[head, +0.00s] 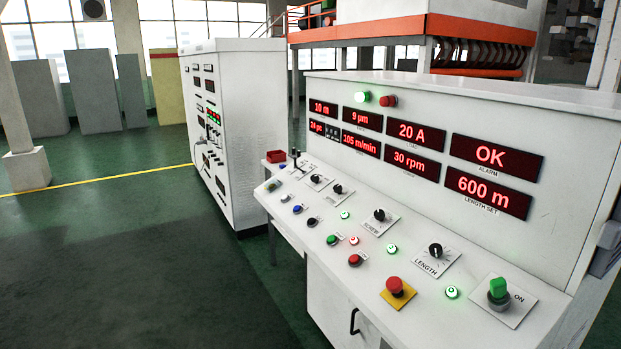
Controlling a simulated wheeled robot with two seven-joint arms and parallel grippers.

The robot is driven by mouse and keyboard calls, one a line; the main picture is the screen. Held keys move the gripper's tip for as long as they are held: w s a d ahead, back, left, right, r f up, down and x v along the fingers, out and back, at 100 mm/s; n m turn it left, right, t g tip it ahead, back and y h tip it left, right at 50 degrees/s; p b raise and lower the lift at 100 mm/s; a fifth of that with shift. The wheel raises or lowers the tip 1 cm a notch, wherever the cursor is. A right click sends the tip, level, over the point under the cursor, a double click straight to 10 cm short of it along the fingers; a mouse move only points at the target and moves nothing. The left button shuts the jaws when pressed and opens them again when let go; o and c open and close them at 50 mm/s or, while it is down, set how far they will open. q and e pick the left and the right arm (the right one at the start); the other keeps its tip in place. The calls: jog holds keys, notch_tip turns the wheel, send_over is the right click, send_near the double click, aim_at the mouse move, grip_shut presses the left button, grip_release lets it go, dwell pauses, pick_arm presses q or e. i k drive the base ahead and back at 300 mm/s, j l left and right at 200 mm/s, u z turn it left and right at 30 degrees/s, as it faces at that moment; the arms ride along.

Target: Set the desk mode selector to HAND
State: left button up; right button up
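A white control desk (320,237) stands at the right with a sloping panel of knobs and buttons. Several black rotary knobs on white plates run along it: one at the left (315,178), one beside it (338,188), one in the middle (379,214), and one labelled LENGTH (435,250). A green-handled switch (498,288) marked ON sits at the near right. I cannot read which knob is the mode selector, nor any HAND label; the far labels are too small. Neither of my grippers is in view.
A red emergency button (395,285) on a yellow plate sits at the desk's front edge, near several small lit buttons. Red displays (497,153) fill the upright panel. A white cabinet (240,125) stands behind to the left. The green floor (120,240) at left is clear.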

aim_at(314, 177)
jog(key=z, duration=0.25)
jog(key=i+j+z, duration=0.4)
jog(key=j+z, duration=0.25)
jog(key=i+j+z, duration=0.15)
jog(key=j+z, duration=0.15)
jog(key=j, duration=0.1)
